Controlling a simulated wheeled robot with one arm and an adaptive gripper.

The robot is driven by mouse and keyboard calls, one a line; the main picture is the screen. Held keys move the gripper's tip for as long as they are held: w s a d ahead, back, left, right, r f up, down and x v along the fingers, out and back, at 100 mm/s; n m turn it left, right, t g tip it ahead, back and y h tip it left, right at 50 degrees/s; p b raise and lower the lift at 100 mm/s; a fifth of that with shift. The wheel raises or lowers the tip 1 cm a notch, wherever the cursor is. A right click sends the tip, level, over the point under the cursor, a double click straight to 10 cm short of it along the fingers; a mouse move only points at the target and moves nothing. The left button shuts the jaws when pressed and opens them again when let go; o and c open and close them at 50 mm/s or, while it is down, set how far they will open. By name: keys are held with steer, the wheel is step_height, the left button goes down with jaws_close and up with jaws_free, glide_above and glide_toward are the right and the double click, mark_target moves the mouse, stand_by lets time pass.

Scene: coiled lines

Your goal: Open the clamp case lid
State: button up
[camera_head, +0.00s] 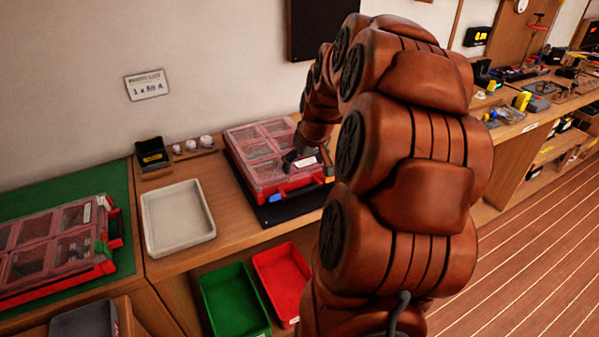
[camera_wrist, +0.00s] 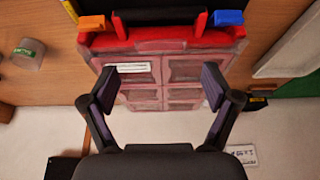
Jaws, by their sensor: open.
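A red case (camera_head: 262,155) with a clear, divided lid lies on a black mat (camera_head: 283,213) on the bench, and its lid looks shut. In the wrist view the case (camera_wrist: 190,42) has an orange latch (camera_wrist: 90,22) and a blue latch (camera_wrist: 228,17) on its front edge, beside a red handle. A white label (camera_wrist: 128,67) is on the lid. My gripper (camera_wrist: 160,87) is open and empty, with its fingers apart over the lid. In the head view my arm hides part of the case's right side, and the gripper shows only in part.
A white tray (camera_head: 178,218) stands left of the case. A second red case (camera_head: 62,247) lies on a green mat (camera_head: 118,180) farther left. A black box (camera_head: 151,154) and small white jars stand behind the tray. Green (camera_head: 235,300) and red (camera_head: 283,278) bins sit below the bench edge.

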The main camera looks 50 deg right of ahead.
mark_target(299, 175)
steer(key=shift+p+x, duration=0.7)
steer(key=shift+x, duration=1.95)
jaws_close()
